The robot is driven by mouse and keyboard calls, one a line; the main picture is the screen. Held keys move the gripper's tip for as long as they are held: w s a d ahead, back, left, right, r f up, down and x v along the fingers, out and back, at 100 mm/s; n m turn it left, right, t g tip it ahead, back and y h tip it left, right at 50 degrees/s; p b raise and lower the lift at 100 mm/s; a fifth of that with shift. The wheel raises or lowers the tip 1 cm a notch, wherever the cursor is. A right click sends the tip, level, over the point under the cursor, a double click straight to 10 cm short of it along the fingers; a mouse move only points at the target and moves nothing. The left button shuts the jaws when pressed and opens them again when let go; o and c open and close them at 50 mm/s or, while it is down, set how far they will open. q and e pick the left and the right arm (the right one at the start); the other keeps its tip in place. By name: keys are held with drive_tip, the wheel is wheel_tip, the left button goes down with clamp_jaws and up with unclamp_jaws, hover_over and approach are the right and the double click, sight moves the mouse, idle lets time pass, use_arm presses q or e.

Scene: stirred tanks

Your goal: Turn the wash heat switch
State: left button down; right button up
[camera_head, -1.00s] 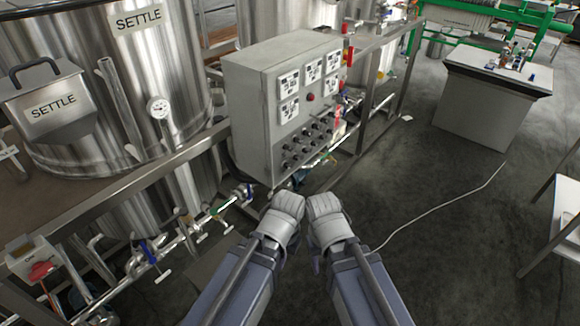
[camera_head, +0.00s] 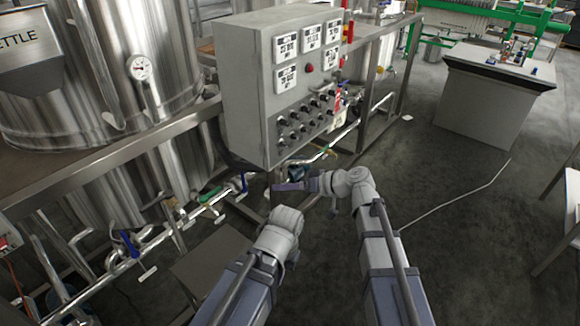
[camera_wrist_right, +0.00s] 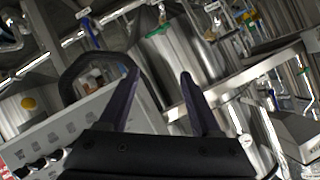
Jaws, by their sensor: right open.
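The grey control box (camera_head: 246,100) stands at the centre of the head view. Its front carries rows of black switch knobs (camera_head: 300,121); their labels are too small to read, so I cannot tell which is the wash heat switch. My right gripper (camera_head: 277,187) is below the box's lower edge, pointing left, apart from the knobs. In the right wrist view its two dark fingers (camera_wrist_right: 160,78) are spread with nothing between them. Some knobs (camera_wrist_right: 38,167) show there at the lower left. My left arm's wrist shows at the lower middle; its gripper is hidden.
A steel tank with a gauge (camera_head: 139,68) stands left, behind a metal rail (camera_head: 110,155). Pipes with blue-handled valves (camera_head: 128,244) run below it. A grey cabinet (camera_head: 480,105) stands at the back right. The floor right of the box is open, with a white cable across it.

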sight(288, 146)
drive_tip(key=w+d+r+m+t+y+b, duration=0.2)
drive_tip(key=w+d+r+t+y+b, duration=0.15)
drive_tip(key=w+d+t, duration=0.45)
use_arm(q)
drive_tip(key=shift+f, duration=2.95)
use_arm(e)
drive_tip(key=shift+w+a+r+g+h, duration=0.1)
drive_tip(key=shift+w+a+g, duration=0.25)
drive_tip(key=shift+w+a, duration=0.9)
drive_tip(key=shift+w+a+f+g+h, duration=0.15)
drive_tip(key=shift+w+a+g, duration=0.25)
drive_tip(key=shift+w+a, duration=0.8)
drive_tip(key=shift+w+a+r+g+h, duration=0.15)
drive_tip(key=shift+w+a+g, duration=0.2)
drive_tip(key=shift+w+a, duration=0.9)
drive_tip(key=shift+s+a, duration=0.35)
drive_tip(key=shift+s, duration=0.05)
clamp_jaws()
